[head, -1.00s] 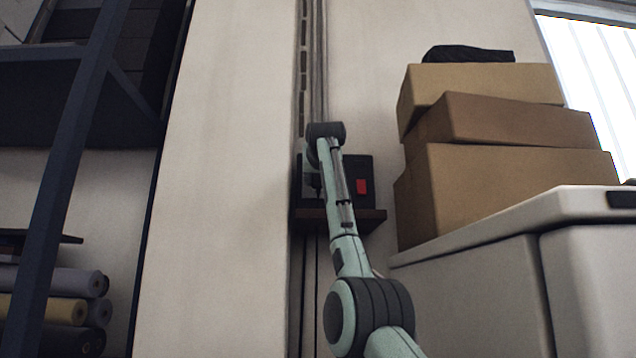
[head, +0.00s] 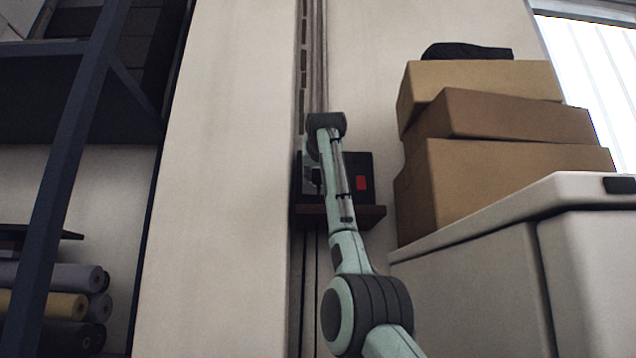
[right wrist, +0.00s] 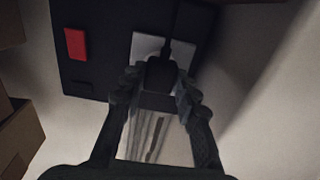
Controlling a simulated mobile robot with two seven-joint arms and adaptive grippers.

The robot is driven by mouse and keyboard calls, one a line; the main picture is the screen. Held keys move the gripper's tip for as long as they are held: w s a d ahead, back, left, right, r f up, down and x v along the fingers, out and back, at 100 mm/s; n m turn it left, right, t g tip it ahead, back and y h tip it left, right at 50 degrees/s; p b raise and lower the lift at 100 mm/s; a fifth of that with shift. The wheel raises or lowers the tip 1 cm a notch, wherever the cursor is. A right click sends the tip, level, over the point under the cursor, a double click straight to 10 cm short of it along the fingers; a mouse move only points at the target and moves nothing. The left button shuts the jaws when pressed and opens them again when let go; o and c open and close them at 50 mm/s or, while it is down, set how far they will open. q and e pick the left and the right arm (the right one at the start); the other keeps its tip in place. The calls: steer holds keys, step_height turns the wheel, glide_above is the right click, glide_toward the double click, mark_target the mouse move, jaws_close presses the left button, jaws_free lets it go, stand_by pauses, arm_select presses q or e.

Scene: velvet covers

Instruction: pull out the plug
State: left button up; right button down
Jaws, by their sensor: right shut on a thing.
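The black plug (right wrist: 160,72) is between the fingertips of my right gripper (right wrist: 158,82) in the right wrist view, and the gripper is shut on it. The plug overlaps a pale socket plate (right wrist: 147,43) on a dark panel (right wrist: 100,73). I cannot tell how deep the plug sits in the socket. In the head view my right gripper (head: 312,180) is mostly hidden behind my arm, in front of the dark panel (head: 351,165). My left gripper is not in view.
A red switch (right wrist: 76,43) is on the panel, beside the socket; it also shows in the head view (head: 361,183). Stacked cardboard boxes (head: 510,190) and a pale cabinet (head: 470,280) stand to the right.

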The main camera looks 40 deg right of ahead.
mark_target(318, 172)
steer(key=shift+s+a+r+b, duration=0.3)
steer(key=shift+s+a+b, duration=0.45)
steer(key=shift+s, duration=0.2)
steer(key=shift+s+a+f+b, duration=0.1)
steer(key=shift+s+a+b, duration=0.2)
steer(key=shift+s+a, duration=0.05)
steer(key=shift+a, duration=0.1)
steer(key=d+r+p, duration=0.4)
steer(key=f, duration=0.6)
steer(key=shift+s, duration=0.35)
step_height(318, 172, down, 4)
steer(key=shift+s+r, duration=0.1)
steer(key=shift+r, duration=0.15)
steer(key=shift+a+f, duration=0.15)
steer(key=shift+f, duration=0.1)
